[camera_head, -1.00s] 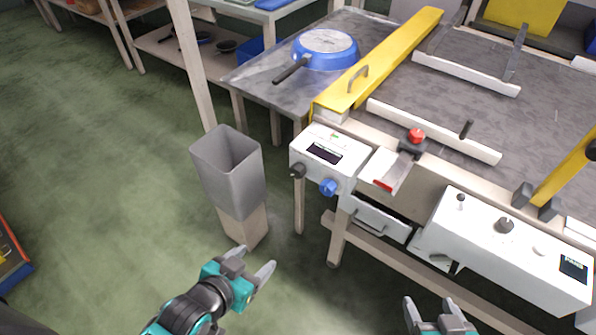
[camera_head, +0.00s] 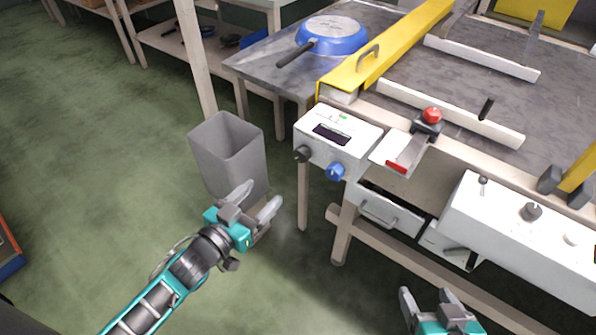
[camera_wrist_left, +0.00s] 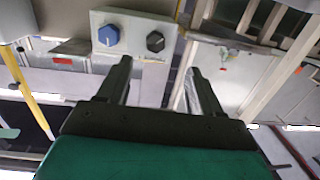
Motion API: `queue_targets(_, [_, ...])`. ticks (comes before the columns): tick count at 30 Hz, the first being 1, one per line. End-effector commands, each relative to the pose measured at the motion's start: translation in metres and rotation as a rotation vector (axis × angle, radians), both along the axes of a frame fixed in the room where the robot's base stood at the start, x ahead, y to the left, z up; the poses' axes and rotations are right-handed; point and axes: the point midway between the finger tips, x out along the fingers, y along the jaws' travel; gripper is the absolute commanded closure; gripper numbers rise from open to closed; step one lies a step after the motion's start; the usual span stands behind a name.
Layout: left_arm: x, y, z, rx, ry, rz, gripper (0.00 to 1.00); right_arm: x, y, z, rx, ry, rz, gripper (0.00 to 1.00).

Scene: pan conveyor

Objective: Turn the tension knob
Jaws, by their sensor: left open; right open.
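A white control box (camera_head: 350,131) with a small dark display stands at the table's front left corner. A black knob (camera_head: 302,154) and a blue knob (camera_head: 336,172) stick out of its front; I cannot tell which is the tension knob. My left gripper (camera_head: 259,201) is open and empty, left of and below the knobs, apart from them. In the left wrist view the blue knob (camera_wrist_left: 109,35) and black knob (camera_wrist_left: 155,41) show beyond the open fingers (camera_wrist_left: 158,72). My right gripper (camera_head: 427,299) is open and empty near the bottom edge.
A grey bin (camera_head: 228,152) stands behind my left gripper. A red button (camera_head: 432,115) and a white panel with joysticks (camera_head: 530,235) lie right of the box. A drawer (camera_head: 388,213) is below. A blue pan (camera_head: 332,37) sits on the table.

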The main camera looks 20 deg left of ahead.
Motion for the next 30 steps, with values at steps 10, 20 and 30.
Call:
queue_targets(10, [0.034, -0.01, 0.003, -0.028, -0.062, -0.057, 0.35, 0.002, 0.003, -0.008, 0.007, 0.0, 0.005, 0.29])
queue_targets(20, [0.095, -0.032, 0.002, -0.028, -0.061, -0.055, 0.35, 0.002, 0.003, -0.019, 0.007, 0.0, 0.005, 0.29])
queue_targets(30, [0.129, -0.045, 0.002, -0.028, -0.058, -0.055, 0.35, 0.002, 0.003, -0.025, 0.007, -0.001, 0.004, 0.29])
